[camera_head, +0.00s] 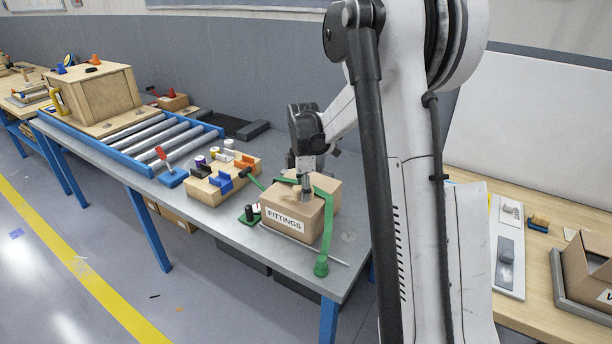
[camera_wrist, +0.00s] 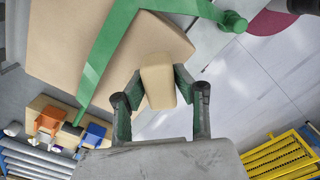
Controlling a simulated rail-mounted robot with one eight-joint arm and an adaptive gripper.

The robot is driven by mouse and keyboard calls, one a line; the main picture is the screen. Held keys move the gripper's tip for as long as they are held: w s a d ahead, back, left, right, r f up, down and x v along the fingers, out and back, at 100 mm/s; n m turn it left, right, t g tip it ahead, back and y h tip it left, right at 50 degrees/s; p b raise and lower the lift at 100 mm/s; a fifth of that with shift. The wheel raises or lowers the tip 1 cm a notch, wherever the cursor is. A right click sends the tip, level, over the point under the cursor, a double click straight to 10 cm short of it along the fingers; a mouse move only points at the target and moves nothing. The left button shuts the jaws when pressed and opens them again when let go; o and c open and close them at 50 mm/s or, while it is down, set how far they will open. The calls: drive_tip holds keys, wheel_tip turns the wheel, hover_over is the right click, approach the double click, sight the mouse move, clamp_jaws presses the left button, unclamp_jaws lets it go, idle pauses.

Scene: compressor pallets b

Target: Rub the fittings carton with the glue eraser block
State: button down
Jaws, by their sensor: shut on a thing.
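The fittings carton (camera_head: 293,216) is a brown box with a white FITTINGS label, standing on the grey bench top. In the wrist view its tan face (camera_wrist: 65,35) fills the upper left. My gripper (camera_head: 305,192) is at the top of the carton, pointing down. In the wrist view my gripper (camera_wrist: 158,100) is shut on a tan block (camera_wrist: 158,80), the glue eraser block, held between its green fingers. The block's far end overlaps the carton's edge in that view; I cannot tell whether they touch.
A green clamp arm (camera_head: 328,225) crosses over the carton and also shows in the wrist view (camera_wrist: 110,45). A wooden tool holder (camera_head: 222,180) stands left of the carton. A roller conveyor (camera_head: 150,140) with a wooden crate (camera_head: 95,97) lies further left. The bench's front edge is close.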

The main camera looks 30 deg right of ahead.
drive_tip(key=shift+r+p, duration=1.05)
drive_tip(key=shift+r, duration=1.6)
